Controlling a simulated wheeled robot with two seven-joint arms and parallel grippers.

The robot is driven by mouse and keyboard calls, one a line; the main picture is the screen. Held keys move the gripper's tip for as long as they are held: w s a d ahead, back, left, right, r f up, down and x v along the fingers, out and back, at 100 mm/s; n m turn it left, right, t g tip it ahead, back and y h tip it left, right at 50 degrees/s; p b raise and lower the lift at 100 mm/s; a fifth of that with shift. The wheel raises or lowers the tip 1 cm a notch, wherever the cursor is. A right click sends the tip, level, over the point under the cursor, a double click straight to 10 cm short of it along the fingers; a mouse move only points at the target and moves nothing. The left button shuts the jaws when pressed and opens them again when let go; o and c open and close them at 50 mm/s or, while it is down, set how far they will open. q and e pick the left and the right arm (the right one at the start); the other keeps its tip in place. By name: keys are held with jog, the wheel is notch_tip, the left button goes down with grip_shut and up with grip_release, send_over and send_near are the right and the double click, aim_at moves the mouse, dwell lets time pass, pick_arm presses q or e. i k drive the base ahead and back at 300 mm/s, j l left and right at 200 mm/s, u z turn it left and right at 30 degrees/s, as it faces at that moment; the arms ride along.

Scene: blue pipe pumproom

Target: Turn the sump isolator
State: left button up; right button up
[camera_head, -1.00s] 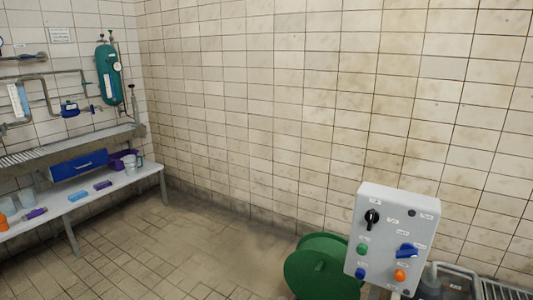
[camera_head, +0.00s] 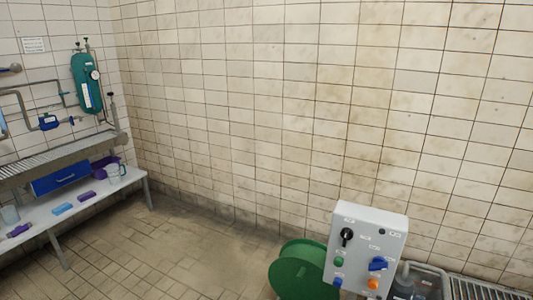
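A light grey control box (camera_head: 366,247) stands at the lower right, in front of the tiled wall. It carries a black rotary knob (camera_head: 346,236) at its upper left and a blue rotary handle (camera_head: 378,264) at its right. Green, blue and orange buttons sit lower on its face. The small labels are too blurred to read, so I cannot tell which control is the sump isolator. Neither of my grippers shows in the view.
A green reel-like drum (camera_head: 300,271) stands on the floor left of the box. A grated channel (camera_head: 485,290) and a dark-capped container (camera_head: 403,284) are at its right. A bench (camera_head: 95,208) with small items lines the left wall. The middle floor is clear.

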aim_at(346, 233)
jog(key=i+j+z, duration=0.15)
jog(key=z, duration=0.3)
jog(key=i+j+z, duration=0.15)
jog(key=z, duration=0.3)
jog(key=i+j+z, duration=0.1)
jog(key=j+z, duration=0.2)
jog(key=z, duration=0.15)
